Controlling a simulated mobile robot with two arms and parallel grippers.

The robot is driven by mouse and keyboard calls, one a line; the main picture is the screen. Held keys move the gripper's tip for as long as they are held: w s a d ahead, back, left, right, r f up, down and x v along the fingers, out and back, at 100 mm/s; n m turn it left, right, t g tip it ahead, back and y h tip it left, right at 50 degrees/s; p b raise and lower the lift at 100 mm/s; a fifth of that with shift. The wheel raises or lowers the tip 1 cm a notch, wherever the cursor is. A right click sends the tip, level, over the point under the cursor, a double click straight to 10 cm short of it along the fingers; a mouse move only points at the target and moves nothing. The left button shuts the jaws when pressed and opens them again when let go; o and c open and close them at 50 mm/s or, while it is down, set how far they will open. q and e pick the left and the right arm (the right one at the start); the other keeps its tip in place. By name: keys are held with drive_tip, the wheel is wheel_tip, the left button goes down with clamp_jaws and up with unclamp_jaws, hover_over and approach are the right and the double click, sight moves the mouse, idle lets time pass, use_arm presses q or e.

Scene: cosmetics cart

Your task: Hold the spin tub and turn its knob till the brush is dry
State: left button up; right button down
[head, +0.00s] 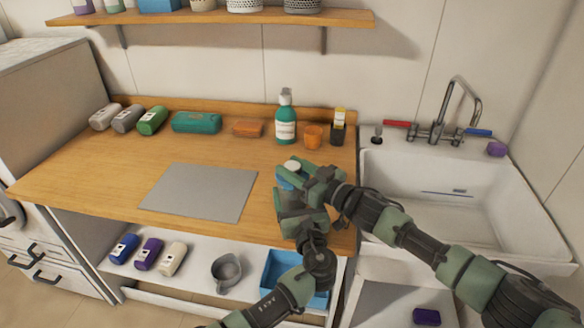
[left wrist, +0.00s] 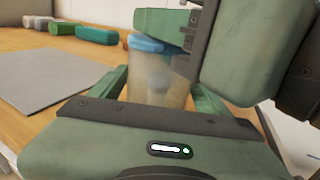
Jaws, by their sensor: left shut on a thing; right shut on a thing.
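The spin tub stands at the counter's front right, its blue lid (head: 286,182) partly visible in the head view. In the left wrist view its cloudy see-through body (left wrist: 155,85) sits upright between the fingers of my left gripper (head: 295,199), which is shut on it. A dim, blurred shape shows inside; I cannot tell how wet the brush is. My right gripper (head: 299,173) is above, shut at the pale round knob (head: 292,165) on the lid. The right fingers also show over the blue lid (left wrist: 146,43) in the left wrist view.
A grey mat (head: 200,192) lies left of the tub. Behind stand a teal pump bottle (head: 286,120), an orange cup (head: 313,136) and a dark holder (head: 338,132). The white sink (head: 450,205) is at the right. A blue bin (head: 278,268) sits on the lower shelf.

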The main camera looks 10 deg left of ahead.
drive_tip(key=c, duration=0.9)
unclamp_jaws()
drive_tip(key=shift+o, duration=0.2)
drive_tip(key=v, duration=1.2)
